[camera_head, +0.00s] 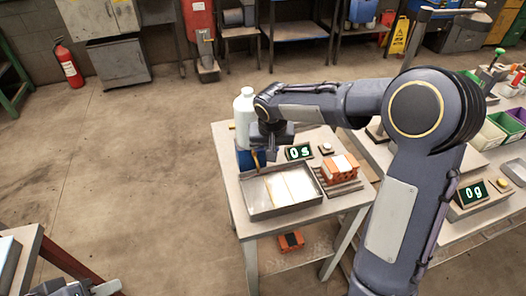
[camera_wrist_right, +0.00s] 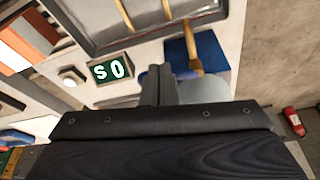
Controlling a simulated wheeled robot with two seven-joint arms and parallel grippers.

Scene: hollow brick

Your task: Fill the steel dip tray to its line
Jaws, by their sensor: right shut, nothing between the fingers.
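The steel dip tray (camera_head: 256,212) sits on a small table, its floor bright, with thin tan strips across it. I cannot tell its liquid level or make out the line. It also shows at the top of the right wrist view (camera_wrist_right: 95,45). A white container (camera_head: 243,105) stands behind it on a blue stand (camera_head: 245,160), with a tan tap (camera_head: 255,161) toward the tray. The tap also shows in the right wrist view (camera_wrist_right: 191,50). My right gripper (camera_head: 271,155) is shut and empty beside the tap. My left gripper (camera_head: 78,290) is partly cut off at the bottom left.
A timer (camera_head: 299,152) reading 0 s and a button (camera_head: 326,148) stand behind the tray. Orange bricks (camera_head: 340,168) sit on a rack to its right. Another brick (camera_head: 291,241) lies on the lower shelf. A scale display (camera_head: 472,194) reads 0 g on the right bench.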

